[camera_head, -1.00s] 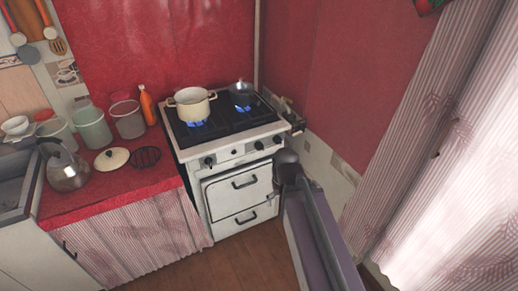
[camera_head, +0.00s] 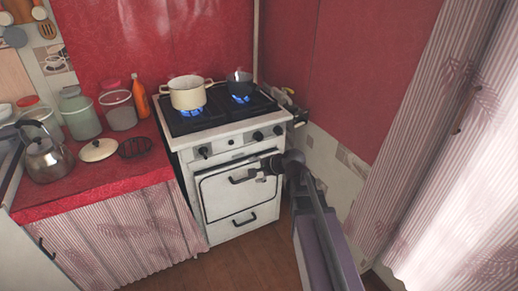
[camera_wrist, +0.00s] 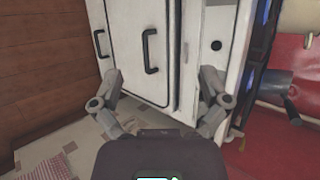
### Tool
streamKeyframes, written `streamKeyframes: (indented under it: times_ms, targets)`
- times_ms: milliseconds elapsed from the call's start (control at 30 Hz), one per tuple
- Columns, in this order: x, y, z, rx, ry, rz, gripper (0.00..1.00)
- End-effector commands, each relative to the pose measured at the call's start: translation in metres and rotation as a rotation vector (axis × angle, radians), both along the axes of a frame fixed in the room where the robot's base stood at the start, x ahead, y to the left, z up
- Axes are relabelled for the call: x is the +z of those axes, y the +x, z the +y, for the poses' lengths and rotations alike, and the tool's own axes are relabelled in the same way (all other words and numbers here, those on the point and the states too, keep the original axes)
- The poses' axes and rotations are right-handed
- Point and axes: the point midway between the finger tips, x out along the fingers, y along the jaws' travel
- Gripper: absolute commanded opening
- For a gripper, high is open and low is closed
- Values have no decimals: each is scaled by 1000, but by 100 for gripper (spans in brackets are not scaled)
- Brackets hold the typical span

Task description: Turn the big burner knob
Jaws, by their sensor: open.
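The white stove (camera_head: 190,160) has a front panel with a black knob (camera_head: 204,152) at the left. A small dark button (camera_head: 231,142) is near the middle, and two black knobs (camera_head: 258,135) sit at the right. I cannot tell which knob is the big one. My gripper (camera_head: 262,170) is in front of the stove, below the right knobs and by the upper oven door handle (camera_head: 241,179). In the wrist view my gripper (camera_wrist: 161,88) is open and empty, its fingers spread before the stove front, which appears sideways. The right finger covers part of the panel.
A cream pot (camera_head: 188,94) and a small dark saucepan (camera_head: 240,84) stand over lit blue flames. A kettle (camera_head: 47,160), jars (camera_head: 78,115) and a lid (camera_head: 98,150) are on the red counter at left. A red wall and curtain (camera_head: 440,150) bound the right side.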

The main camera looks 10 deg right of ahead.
Motion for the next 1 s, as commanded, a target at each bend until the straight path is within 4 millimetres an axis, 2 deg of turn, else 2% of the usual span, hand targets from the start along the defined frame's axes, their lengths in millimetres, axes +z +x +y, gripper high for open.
streamKeyframes:
  times_ms: [33, 367, 600, 800, 1000]
  targets:
    - [-14, 12, -2, -50, 64, -2, 96]
    - [-28, 73, -23, -386, 551, 26, 96]
    - [-42, 112, -55, -603, 931, 76, 96]
    - [-53, 134, -82, -736, 1205, 125, 96]
    - [-57, 144, -99, -802, 1357, 157, 96]
